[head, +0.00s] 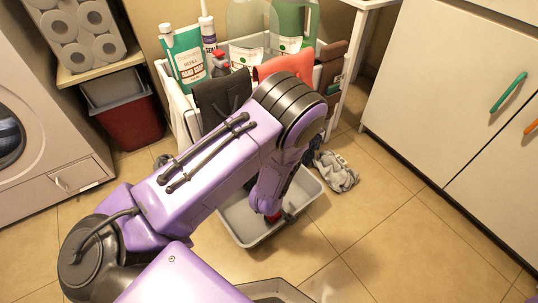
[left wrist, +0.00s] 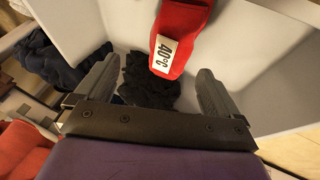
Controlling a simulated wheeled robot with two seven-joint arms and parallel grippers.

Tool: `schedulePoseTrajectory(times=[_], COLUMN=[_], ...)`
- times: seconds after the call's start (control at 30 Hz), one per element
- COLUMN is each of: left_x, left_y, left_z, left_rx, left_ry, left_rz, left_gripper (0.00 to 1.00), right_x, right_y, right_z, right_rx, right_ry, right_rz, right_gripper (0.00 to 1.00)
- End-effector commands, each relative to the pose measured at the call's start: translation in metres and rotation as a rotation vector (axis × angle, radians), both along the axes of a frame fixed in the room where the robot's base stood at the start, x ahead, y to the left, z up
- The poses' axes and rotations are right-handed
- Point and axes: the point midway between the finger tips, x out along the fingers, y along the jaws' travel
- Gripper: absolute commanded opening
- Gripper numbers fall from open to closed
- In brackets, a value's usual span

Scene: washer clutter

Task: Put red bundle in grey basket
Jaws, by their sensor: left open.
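The red bundle (left wrist: 180,35), with a white "40°C" label, is just beyond and between my left fingertips in the left wrist view. A small red part of it (head: 272,217) shows in the head view. It is over or inside the grey basket (head: 250,235); I cannot tell whether it rests on the bottom. My left gripper (left wrist: 158,75) points down into the basket, its two fingers apart and clear of the bundle. In the head view my arm hides the gripper and much of the basket. My right gripper is not in view.
A black bundle (left wrist: 150,82) lies in the basket. Dark blue cloth (left wrist: 60,62) and a grey cloth (head: 338,173) lie outside it. A caddy of bottles (head: 185,115) stands behind. A washer (head: 45,130) is at left, white cabinets (head: 440,90) at right. Floor at right is clear.

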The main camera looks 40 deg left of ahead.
Motion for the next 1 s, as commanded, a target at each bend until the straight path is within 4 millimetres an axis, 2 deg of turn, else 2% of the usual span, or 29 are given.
schedulePoseTrajectory(times=[0.03,0.3,0.47,0.67,0.77,0.9,1.0], left_x=[-0.005,-0.03,-0.038,-0.041,-0.076,-0.168,-0.213], left_y=[-0.003,-0.018,-0.022,-0.021,-0.009,0.016,0.023], left_z=[0.021,0.07,0.081,0.08,0.065,0.044,0.043], left_rx=[-0.001,0.0,0.0,0.003,0.053,0.17,0.223], left_ry=[0.0,-0.001,-0.001,0.003,0.07,0.231,0.309], left_rz=[-0.002,0.0,-0.001,-0.005,-0.09,-0.349,-0.491], left_gripper=[0.96,0.96,0.96,0.96,0.96,0.96,0.96], right_x=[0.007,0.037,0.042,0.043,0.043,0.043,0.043], right_y=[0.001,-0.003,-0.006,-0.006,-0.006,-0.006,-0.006], right_z=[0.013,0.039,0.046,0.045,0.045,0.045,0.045], right_rx=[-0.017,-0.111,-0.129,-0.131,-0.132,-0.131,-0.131], right_ry=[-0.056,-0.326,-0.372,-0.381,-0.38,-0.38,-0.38], right_rz=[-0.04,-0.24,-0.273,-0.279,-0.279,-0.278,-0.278], right_gripper=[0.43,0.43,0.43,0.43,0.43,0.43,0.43])
